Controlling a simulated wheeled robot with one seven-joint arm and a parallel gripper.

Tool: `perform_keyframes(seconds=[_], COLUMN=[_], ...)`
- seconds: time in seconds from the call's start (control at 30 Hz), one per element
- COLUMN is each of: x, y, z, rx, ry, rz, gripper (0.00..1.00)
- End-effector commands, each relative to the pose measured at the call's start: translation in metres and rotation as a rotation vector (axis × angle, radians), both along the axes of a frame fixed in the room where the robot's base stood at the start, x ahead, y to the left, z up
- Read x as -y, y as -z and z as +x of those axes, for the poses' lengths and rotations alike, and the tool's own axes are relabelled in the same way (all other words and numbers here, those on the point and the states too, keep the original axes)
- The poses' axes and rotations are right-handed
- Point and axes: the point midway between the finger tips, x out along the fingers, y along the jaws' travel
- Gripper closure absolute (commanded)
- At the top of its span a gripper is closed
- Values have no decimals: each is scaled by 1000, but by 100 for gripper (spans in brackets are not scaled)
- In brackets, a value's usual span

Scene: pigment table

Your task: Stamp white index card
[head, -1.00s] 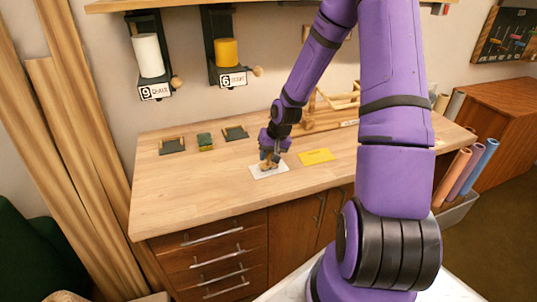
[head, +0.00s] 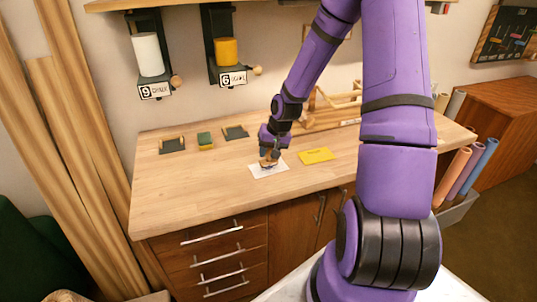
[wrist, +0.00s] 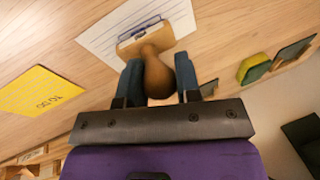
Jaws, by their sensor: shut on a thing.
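The white index card (head: 270,172) lies on the wooden table; in the wrist view the card (wrist: 105,38) shows lined, with a blue mark (wrist: 140,28) beside the stamp's base. My gripper (head: 270,154) is shut on the stamp's round brown wooden handle (wrist: 159,76). The stamp's tan base (wrist: 146,42) is over the card. I cannot tell whether it touches the card. The fingers (wrist: 160,82) stand on both sides of the handle.
A yellow card (head: 317,155) lies right of the white card. A green-topped block (head: 205,141) and two dark pads, one left (head: 172,145) and one right (head: 235,132), sit at the back. A wooden rack (head: 330,112) stands behind. The table's front left is clear.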

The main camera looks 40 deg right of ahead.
Motion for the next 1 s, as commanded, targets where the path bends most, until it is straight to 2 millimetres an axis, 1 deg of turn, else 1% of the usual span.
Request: perform_keyframes(seconds=[0.7, 0.83, 1.0], x=[0, 0, 0], y=[-50, -55, -56], z=[0, 0, 0], rx=[3, 0, 0], ry=[1, 0, 0], rz=[-1, -1, 0], gripper=[84, 84, 84])
